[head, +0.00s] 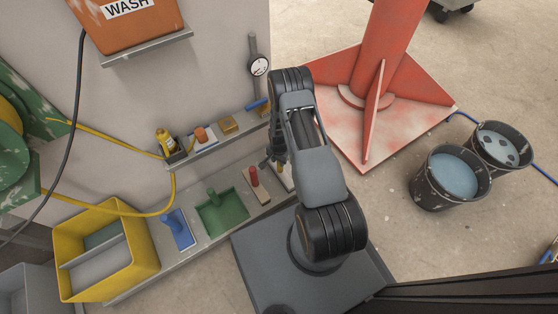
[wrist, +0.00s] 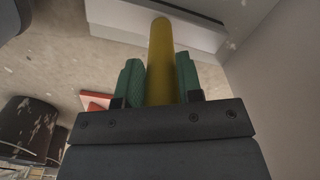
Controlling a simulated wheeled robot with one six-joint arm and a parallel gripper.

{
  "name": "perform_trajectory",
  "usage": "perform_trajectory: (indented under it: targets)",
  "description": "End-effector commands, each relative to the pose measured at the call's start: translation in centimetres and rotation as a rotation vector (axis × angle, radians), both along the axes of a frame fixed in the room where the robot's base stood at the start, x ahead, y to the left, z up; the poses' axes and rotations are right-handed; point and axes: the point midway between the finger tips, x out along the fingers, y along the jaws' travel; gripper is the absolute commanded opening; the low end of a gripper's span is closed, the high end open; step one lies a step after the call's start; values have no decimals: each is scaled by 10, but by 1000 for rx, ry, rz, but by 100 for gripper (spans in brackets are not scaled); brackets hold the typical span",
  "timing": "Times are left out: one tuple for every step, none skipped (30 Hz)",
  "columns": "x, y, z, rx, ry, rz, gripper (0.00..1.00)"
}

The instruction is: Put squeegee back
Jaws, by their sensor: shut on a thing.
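My gripper (wrist: 158,88) is shut on a yellow upright handle, taken to be the squeegee (wrist: 161,60), with a green fingertip on each side of it. The handle's far end meets a pale flat surface (wrist: 120,12) at the top of the wrist view; I cannot tell whether that is the squeegee's head or the shelf. In the head view my gripper (head: 277,160) is over the right end of the lower shelf (head: 208,243), beside the red-handled tool. My arm hides most of the squeegee there.
The lower shelf holds a red-handled tool (head: 255,185), a green-handled tool (head: 222,212) and a blue tool (head: 178,229). The upper shelf (head: 215,140) with small items runs behind. A yellow bin (head: 140,255) stands left, two buckets (head: 435,190) and a red stand (head: 345,130) right.

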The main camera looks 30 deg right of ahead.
Motion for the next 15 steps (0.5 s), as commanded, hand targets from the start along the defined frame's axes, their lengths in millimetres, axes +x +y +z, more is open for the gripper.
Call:
perform_trajectory:
  targets:
    - [0,0,0,0,0,0,0]
    - [0,0,-1,0,0,0,0]
    - [0,0,-2,0,0,0,0]
    - [0,0,-4,0,0,0,0]
    - [0,0,-5,0,0,0,0]
    - [0,0,-3,0,0,0,37]
    - [0,0,-3,0,1,0,40]
    - [0,0,-3,0,1,0,43]
    - [0,0,-3,0,1,0,47]
    - [0,0,-3,0,1,0,50]
    - [0,0,-3,0,1,0,52]
    - [0,0,-3,0,1,0,56]
    - [0,0,-3,0,1,0,59]
    - [0,0,-3,0,1,0,59]
    - [0,0,-3,0,1,0,59]
